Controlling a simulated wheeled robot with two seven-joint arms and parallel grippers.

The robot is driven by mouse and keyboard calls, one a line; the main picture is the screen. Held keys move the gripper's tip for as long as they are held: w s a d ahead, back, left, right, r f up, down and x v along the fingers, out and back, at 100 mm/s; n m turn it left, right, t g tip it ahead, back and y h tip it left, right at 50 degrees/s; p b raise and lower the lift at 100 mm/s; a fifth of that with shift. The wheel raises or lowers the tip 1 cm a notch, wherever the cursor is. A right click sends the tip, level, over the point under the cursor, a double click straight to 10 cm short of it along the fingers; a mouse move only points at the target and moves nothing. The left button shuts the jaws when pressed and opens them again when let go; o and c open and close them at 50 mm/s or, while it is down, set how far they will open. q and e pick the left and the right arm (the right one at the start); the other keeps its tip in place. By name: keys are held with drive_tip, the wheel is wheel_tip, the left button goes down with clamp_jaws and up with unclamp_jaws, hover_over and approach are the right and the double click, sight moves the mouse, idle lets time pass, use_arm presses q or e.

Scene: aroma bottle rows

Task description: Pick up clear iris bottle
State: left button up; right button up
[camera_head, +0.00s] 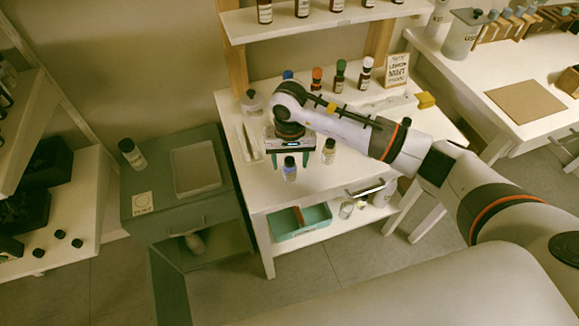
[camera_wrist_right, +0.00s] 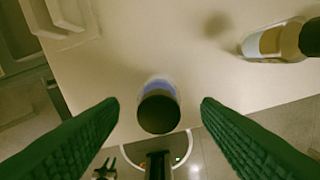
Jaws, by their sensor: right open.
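A small clear bottle with a dark cap and a blue-violet label (camera_head: 289,174) stands upright near the front edge of the white table; its label text is too small to read, so I cannot confirm it is iris. My right gripper (camera_head: 290,159) is open above it, pointing down. In the right wrist view the bottle (camera_wrist_right: 158,88) lies between the two green fingers (camera_wrist_right: 160,104), cap towards the camera, with a gap on both sides. A second bottle with a pale yellow label (camera_head: 328,153) stands to its right, and it also shows in the wrist view (camera_wrist_right: 270,43).
Several dark-capped or coloured-capped bottles (camera_head: 340,75) stand at the table's back beside a sign (camera_head: 396,70). A white tray (camera_head: 248,142) lies to the left. A grey cabinet (camera_head: 165,222) stands left of the table. A shelf (camera_head: 320,22) hangs above the back.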

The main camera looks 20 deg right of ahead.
sight(289, 168)
drive_tip(key=f+p, duration=0.1)
drive_tip(key=f, duration=0.3)
drive_tip(key=shift+w+f, duration=0.1)
drive_tip(key=shift+w, duration=0.1)
drive_tip(key=shift+c, duration=0.6)
drive_tip(key=c, duration=1)
drive_tip(key=shift+o, duration=0.2)
